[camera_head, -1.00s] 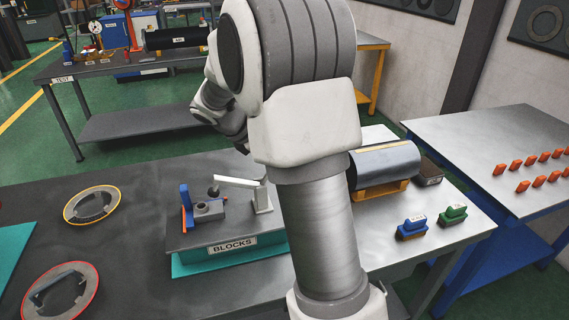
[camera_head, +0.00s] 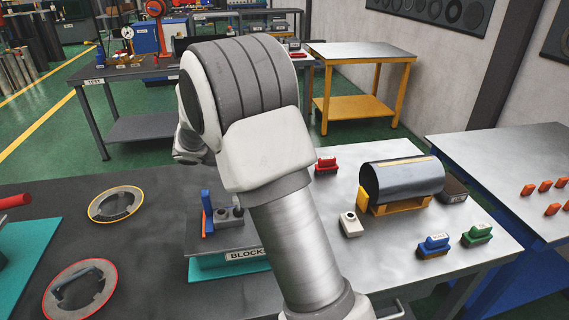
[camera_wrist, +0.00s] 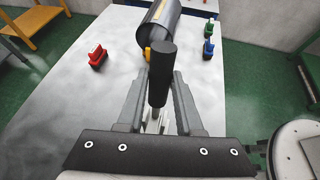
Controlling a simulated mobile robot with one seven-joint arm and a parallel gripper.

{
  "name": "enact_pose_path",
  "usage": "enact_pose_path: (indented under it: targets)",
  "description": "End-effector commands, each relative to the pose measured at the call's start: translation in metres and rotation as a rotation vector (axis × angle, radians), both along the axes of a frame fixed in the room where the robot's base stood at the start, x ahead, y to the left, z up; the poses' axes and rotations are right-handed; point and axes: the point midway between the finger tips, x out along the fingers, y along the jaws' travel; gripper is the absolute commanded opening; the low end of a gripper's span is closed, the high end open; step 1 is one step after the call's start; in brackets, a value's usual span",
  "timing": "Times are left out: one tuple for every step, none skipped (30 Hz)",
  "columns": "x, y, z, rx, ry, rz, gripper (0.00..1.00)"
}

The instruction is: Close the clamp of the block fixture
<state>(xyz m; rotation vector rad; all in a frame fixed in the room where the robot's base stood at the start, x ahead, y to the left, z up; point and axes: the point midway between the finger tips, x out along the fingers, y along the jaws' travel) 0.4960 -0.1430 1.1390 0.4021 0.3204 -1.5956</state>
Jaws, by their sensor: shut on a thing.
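The block fixture (camera_head: 226,258) stands on the near table, with a turquoise base and a BLOCKS label. A blue upright (camera_head: 206,205) and a grey block (camera_head: 228,217) are on its plate. My arm hides the fixture's right part and the clamp lever in the head view. In the wrist view, my gripper (camera_wrist: 160,85) is shut on the black clamp handle (camera_wrist: 162,62), which stands up between the two fingers. A pale metal part (camera_wrist: 156,120) of the clamp shows below it. My gripper is hidden behind the arm in the head view.
A dark cylinder (camera_head: 403,177) rests on a yellow cradle at the table's right. Red (camera_head: 326,166), blue (camera_head: 433,247) and green (camera_head: 477,236) handled blocks and a white block (camera_head: 350,225) stand around it. Two ring plates (camera_head: 115,204) lie left.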

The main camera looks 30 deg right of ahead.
Motion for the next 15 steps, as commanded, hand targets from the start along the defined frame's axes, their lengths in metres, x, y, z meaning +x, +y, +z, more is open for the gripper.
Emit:
enact_pose_path:
  targets:
    - [0.0023, 0.0034, 0.0016, 0.000, -0.003, 0.010, 0.00]
    - [0.0023, 0.0036, 0.0016, 0.000, -0.003, 0.010, 0.00]
    - [0.0024, 0.0038, 0.0016, 0.000, -0.003, 0.011, 0.00]
    - [0.0024, 0.0039, 0.0016, 0.001, -0.003, 0.011, 0.00]
    - [0.0025, 0.0041, 0.0016, 0.001, -0.003, 0.011, 0.00]
    - [0.0025, 0.0042, 0.0016, 0.001, -0.003, 0.012, 0.00]
    - [0.0026, 0.0044, 0.0017, 0.002, -0.003, 0.012, 0.00]
    - [0.0026, 0.0045, 0.0016, 0.002, -0.003, 0.012, 0.40]
    - [0.0027, 0.0046, 0.0015, 0.002, -0.003, 0.012, 0.47]
    - [0.0024, 0.0045, 0.0014, 0.002, -0.003, 0.012, 0.53]
    - [0.0023, 0.0042, 0.0014, 0.002, -0.002, 0.011, 0.58]
    - [0.0021, 0.0038, 0.0011, 0.002, -0.002, 0.010, 0.64]
    - [0.0019, 0.0036, 0.0010, 0.003, -0.002, 0.009, 0.64]
    - [0.0018, 0.0032, 0.0009, 0.003, -0.002, 0.008, 0.64]
    - [0.0016, 0.0030, 0.0008, 0.003, -0.002, 0.008, 0.64]
